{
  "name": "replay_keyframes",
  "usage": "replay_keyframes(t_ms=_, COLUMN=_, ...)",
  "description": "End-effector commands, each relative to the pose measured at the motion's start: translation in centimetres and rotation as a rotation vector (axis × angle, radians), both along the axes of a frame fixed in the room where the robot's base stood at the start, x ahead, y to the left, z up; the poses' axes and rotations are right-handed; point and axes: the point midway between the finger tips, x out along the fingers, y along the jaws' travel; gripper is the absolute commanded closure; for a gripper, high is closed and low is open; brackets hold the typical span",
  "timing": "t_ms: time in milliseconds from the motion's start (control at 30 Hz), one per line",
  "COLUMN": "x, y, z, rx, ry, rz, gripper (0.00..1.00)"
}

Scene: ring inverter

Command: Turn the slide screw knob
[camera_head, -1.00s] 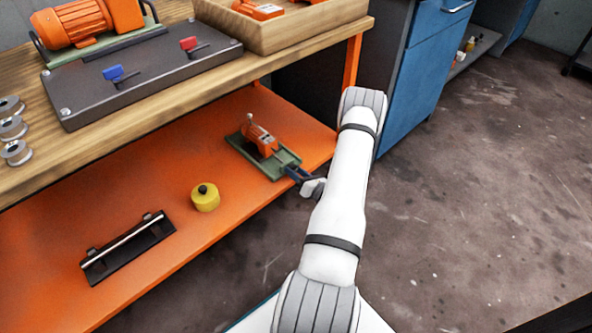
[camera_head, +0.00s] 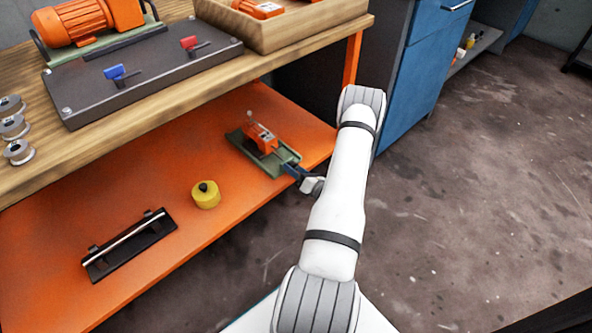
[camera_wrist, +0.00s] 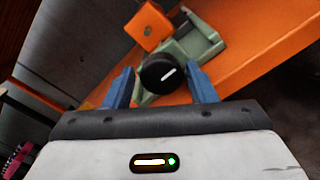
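The slide unit is a green base (camera_head: 283,157) with an orange block (camera_head: 260,137) on it, standing on the orange lower shelf. Its round black knob (camera_wrist: 158,76) with a white line shows in the wrist view, at the near end of the green base. My gripper (camera_wrist: 162,86) is open, one blue finger on each side of the knob, with small gaps visible on both sides. In the head view my gripper (camera_head: 294,171) is at the right end of the green base, and my arm partly covers this area; the knob is hidden there.
On the shelf (camera_head: 130,205) are a yellow cylinder with a black top (camera_head: 205,194) and a black holder with a silver rod (camera_head: 128,244). The wooden tabletop (camera_head: 90,150) overhangs the shelf. A blue cabinet (camera_head: 425,75) stands to the right; the floor in front is clear.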

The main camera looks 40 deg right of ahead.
Motion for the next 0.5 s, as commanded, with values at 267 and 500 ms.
replay_keyframes(t_ms=267, x=-0.08, y=-0.14, z=-0.07, rx=0.000, ry=0.002, rz=-0.005, gripper=0.38)
replay_keyframes(t_ms=500, x=-0.11, y=-0.19, z=-0.26, rx=-0.052, ry=-0.002, rz=-0.007, gripper=0.38)
